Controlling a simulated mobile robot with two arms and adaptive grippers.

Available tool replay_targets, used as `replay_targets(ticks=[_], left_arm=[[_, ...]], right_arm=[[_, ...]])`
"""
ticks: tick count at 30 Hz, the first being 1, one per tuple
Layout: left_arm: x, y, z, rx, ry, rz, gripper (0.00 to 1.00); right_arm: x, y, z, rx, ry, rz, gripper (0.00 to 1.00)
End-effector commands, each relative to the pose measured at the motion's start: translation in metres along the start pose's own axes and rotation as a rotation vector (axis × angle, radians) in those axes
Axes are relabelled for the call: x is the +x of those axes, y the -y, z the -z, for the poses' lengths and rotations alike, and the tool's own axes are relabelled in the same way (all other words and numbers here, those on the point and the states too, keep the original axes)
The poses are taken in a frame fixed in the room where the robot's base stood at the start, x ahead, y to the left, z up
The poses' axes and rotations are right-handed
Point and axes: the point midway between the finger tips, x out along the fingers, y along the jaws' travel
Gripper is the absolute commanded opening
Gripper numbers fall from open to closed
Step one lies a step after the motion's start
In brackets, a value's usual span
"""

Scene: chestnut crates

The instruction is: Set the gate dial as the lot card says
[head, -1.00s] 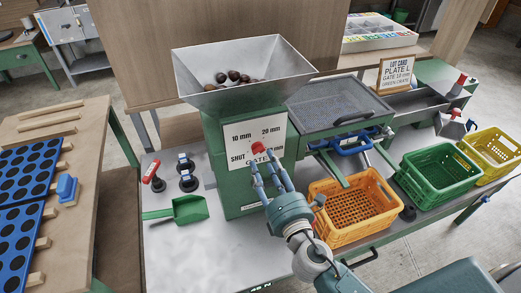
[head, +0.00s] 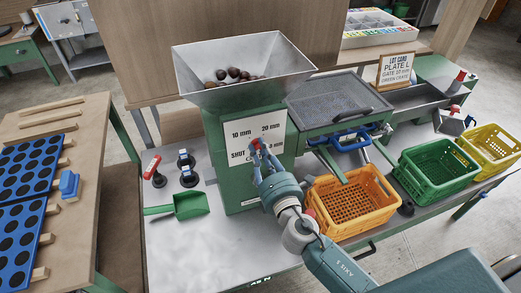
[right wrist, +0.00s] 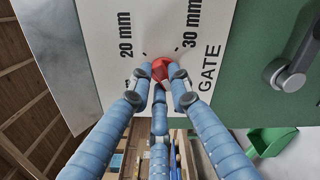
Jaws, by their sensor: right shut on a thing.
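The red gate dial (right wrist: 160,70) sits on a white plate (head: 238,128) on the front of the green hopper machine. The plate is marked 10 mm, 20 mm and SHUT; the right wrist view also shows 30 mm. My right gripper (right wrist: 160,82) is shut on the dial, its blue fingers around it. In the head view my right gripper (head: 261,150) hides most of the dial, and I cannot tell where it points. The lot card (head: 397,69) reads plate L, a gate size in mm and green crate; the gate's first digit is unclear. My left gripper is out of view.
Round brown chestnuts (head: 233,75) lie in the metal hopper (head: 200,62). Orange (head: 350,228), green (head: 437,190) and yellow (head: 492,170) crates stand to the right. A green scoop (head: 190,205) and several handled tools are left of the machine. The bench front left is clear.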

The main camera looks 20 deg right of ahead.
Motion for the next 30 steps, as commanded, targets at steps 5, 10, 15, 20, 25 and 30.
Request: replay_targets(ticks=[5,10,15,20,25,30], left_arm=[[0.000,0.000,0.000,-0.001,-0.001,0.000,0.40],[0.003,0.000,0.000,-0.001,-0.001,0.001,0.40],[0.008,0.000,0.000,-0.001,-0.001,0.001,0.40],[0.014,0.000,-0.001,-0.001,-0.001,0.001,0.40],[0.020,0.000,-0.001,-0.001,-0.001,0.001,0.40],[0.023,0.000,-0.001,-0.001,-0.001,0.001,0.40]], right_arm=[[0.001,-0.001,-0.002,0.002,0.004,-0.001,0.00],[0.001,0.000,-0.002,0.035,0.006,-0.001,0.00],[0.001,0.001,-0.003,0.120,0.006,0.000,0.00],[0.000,0.002,-0.003,0.245,0.008,-0.001,0.00],[0.001,0.002,-0.004,0.405,0.009,-0.001,0.00],[0.001,0.002,-0.006,0.567,0.008,-0.002,0.00]])
